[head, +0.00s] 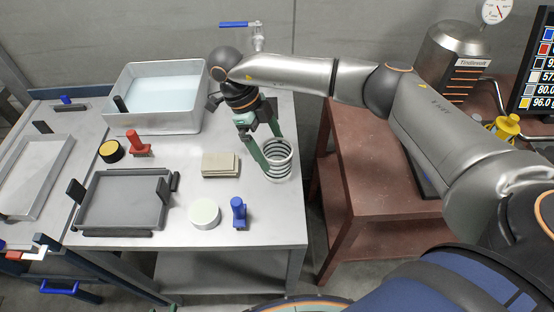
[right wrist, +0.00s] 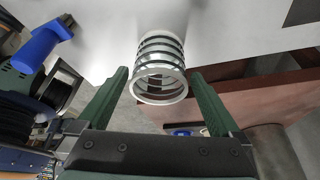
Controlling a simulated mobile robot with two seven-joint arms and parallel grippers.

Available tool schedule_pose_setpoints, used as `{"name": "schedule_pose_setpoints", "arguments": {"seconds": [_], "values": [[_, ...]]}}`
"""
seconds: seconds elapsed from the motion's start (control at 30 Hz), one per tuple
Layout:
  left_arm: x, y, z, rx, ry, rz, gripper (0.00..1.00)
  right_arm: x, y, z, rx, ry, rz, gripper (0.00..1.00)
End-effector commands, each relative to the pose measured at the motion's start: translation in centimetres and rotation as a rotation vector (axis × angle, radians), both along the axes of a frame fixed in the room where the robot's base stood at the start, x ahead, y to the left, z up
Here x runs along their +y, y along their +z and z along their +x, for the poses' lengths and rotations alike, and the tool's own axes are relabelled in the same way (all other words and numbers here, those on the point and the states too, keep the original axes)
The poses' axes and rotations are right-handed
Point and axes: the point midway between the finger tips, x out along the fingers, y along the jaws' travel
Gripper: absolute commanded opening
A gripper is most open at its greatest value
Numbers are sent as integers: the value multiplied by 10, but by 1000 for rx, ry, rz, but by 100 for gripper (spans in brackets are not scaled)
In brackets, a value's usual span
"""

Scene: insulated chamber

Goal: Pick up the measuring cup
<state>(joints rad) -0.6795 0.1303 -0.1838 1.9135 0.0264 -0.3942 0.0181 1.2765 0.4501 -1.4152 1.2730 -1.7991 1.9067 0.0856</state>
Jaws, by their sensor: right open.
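The measuring cup (head: 279,163), a clear cylinder with pale and dark bands, stands upright near the right edge of the grey table. It also shows in the right wrist view (right wrist: 160,86), with its open rim towards the camera. My right gripper (head: 272,153) is open and reaches down over the cup. Its two green fingers (right wrist: 160,76) lie on either side of the cup in the right wrist view, with a visible gap on both sides. The fingertips' exact height against the cup is hard to tell. My left gripper is not in view.
On the table (head: 270,228) are a water-filled white tub (head: 191,122), a beige block (head: 220,165), a pale disc (head: 204,213), a blue-handled object (head: 239,212), a red one (head: 138,144) and a grey tray (head: 122,201). A reddish table (head: 370,165) stands right, across a gap.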

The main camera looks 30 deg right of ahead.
Motion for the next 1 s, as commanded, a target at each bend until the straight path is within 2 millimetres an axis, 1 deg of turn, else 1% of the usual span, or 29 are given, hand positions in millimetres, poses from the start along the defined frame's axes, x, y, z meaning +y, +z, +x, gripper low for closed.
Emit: {"name": "schedule_pose_setpoints", "arguments": {"seconds": [0.03, 0.1, 0.23, 0.33, 0.53, 0.57, 1.0], "values": [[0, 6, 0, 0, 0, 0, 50, -3, -5, -5, 7, 0, -2, 100], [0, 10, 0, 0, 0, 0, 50, -7, -15, -9, 6, -1, -2, 100], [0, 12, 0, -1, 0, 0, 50, -11, -32, -13, 4, -1, -1, 100], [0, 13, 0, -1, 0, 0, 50, -12, -38, -14, 2, 0, -1, 100], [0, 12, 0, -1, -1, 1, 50, -12, -39, -14, 1, 0, 0, 100], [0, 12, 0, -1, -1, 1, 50, -12, -39, -14, 1, 0, 0, 98], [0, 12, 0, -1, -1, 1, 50, -12, -38, -14, 1, 0, 0, 48]]}}
